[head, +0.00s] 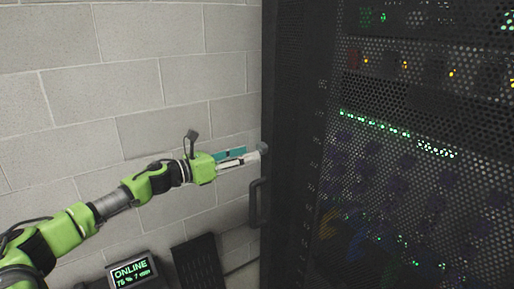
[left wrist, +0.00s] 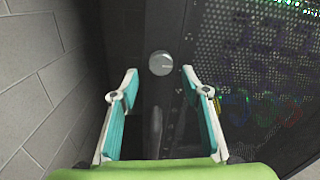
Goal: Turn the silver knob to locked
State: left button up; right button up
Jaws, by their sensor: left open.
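The silver knob (left wrist: 160,63) is a round grey disc on the dark frame of the rack door. In the left wrist view it sits just beyond my open left gripper (left wrist: 158,78), between the lines of its two fingers and apart from them. In the head view the knob (head: 263,148) shows at the rack's left edge, with my left gripper (head: 248,157) close to it. I cannot read a locked or unlocked mark on it. My right gripper is not in view.
A dark rack (head: 400,130) with a perforated door and lights fills the right side. A black door handle (head: 255,203) stands out below the knob. A block wall (head: 130,70) is at left. A small "ONLINE" display (head: 131,272) and a dark panel (head: 199,264) sit low.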

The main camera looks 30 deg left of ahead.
aim_at(259, 150)
pick_arm(q)
jog(key=x, duration=0.1)
jog(key=p, duration=0.1)
jog(key=x, duration=0.1)
jog(key=shift+w+d+r, duration=0.15)
jog(key=shift+w+r, duration=0.1)
jog(key=shift+w, duration=0.1)
jog(key=shift+p+x, duration=0.6)
jog(key=shift+x, duration=0.35)
jog(key=shift+f, duration=0.25)
jog(key=c, duration=1.1)
